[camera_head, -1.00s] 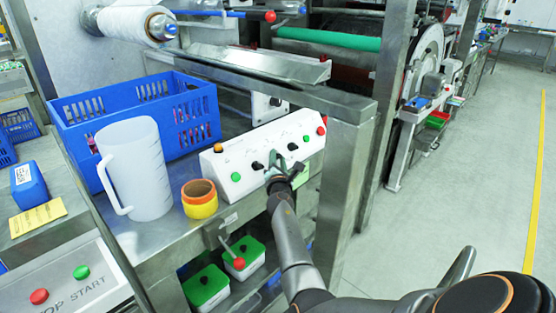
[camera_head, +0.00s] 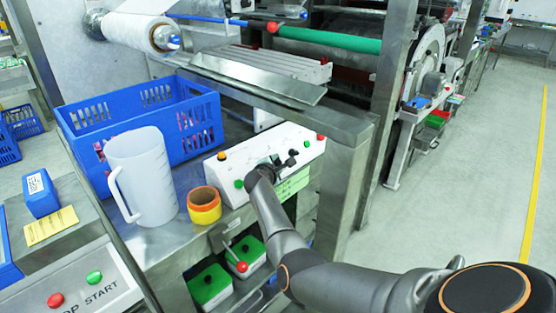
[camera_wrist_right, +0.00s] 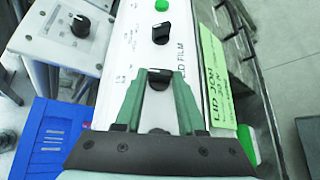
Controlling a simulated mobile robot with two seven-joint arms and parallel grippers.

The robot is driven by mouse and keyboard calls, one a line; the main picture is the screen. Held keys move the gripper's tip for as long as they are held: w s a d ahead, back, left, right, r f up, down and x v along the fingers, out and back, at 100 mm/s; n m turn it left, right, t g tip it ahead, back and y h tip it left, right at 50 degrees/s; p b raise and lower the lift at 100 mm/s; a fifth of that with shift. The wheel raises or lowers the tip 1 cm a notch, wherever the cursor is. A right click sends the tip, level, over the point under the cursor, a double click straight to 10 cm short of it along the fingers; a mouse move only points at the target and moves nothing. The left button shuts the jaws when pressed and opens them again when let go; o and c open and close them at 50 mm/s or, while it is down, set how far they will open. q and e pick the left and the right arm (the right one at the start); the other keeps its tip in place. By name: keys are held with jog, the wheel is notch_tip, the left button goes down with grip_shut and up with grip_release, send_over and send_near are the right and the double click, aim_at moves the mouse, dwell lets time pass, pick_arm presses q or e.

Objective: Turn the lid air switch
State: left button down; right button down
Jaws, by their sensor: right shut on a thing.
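A white control panel (camera_head: 312,150) with black rotary knobs and coloured buttons stands at the edge of the metal bench. My right gripper (camera_wrist_right: 160,77) has green fingers on either side of a black rotary knob (camera_wrist_right: 158,80) and is shut on it. Printing beside this knob partly reads "FILM"; I cannot read a lid air label. Another black knob (camera_wrist_right: 161,34) sits farther along the panel, below a green button (camera_wrist_right: 162,5). In the head view my right forearm and wrist cover part of the panel and most of the gripper. My left gripper is not in view.
A yellow-green note (camera_wrist_right: 215,80) is beside the panel. A blue crate (camera_head: 88,110), white jug (camera_head: 143,180) and orange-yellow tape rolls (camera_head: 204,205) stand left of it. A red-knobbed lever (camera_head: 242,266) is below. The floor at right is clear.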

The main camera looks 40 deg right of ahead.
jog(key=shift+w+r+m+g+y, duration=0.2)
jog(key=shift+m+g+y, duration=0.1)
jog(key=shift+m+g, duration=0.5)
jog(key=shift+m+g+b, duration=0.3)
jog(key=shift+m+b, duration=0.1)
jog(key=shift+w+d+r+m+g+y+b, duration=0.1)
jog(key=shift+d+r+m+g+y+b, duration=0.05)
jog(key=shift+m+g+y+b, duration=1)
jog(key=c, duration=0.5)
grip_release()
jog(key=shift+t, duration=0.25)
jog(key=shift+r, duration=0.1)
